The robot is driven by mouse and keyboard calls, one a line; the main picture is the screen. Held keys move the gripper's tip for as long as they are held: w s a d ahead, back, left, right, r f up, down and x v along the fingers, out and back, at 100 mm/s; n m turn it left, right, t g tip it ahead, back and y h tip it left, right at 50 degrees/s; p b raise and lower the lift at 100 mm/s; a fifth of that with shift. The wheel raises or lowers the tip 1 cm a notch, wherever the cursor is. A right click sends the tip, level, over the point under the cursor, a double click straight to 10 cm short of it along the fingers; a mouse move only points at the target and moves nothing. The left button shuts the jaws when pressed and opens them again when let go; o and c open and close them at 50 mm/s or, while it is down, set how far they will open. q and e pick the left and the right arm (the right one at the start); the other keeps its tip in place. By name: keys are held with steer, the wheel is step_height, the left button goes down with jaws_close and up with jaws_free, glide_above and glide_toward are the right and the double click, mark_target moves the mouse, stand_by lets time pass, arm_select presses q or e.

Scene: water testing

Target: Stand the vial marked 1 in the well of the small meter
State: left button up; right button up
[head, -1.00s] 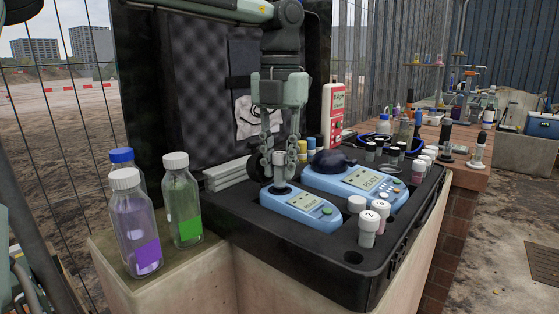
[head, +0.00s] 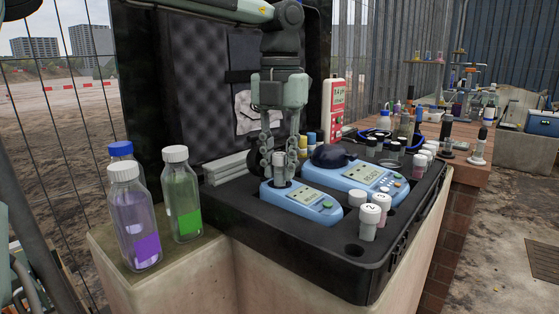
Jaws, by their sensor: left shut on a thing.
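The small meter (head: 312,204) is the narrower blue device at the front left of the black case. Its well is at its rear left end, under my left gripper. My left gripper (head: 280,168) points straight down there, its fingers shut on an upright vial (head: 280,159) with a pale cap. The number on this vial cannot be read. The vial's lower end is at the well's mouth; how deep it sits is hidden by the fingers and the dark rim. My right gripper is not in view.
The larger blue meter (head: 362,181) with a dark cover stands right beside the small one. White-capped vials marked 2 (head: 369,222) and 3 (head: 382,206) stand at the case's front right, near an empty hole (head: 354,250). Several bottles (head: 183,200) stand on the ledge at left.

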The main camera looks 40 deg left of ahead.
arm_select(q)
steer(key=shift+f+b, duration=0.45)
steer(key=shift+f, duration=0.3)
steer(key=o, duration=1)
steer(key=shift+r, duration=0.1)
step_height(320, 180, up, 7)
steer(key=p, duration=0.5)
steer(key=shift+p, duration=0.3)
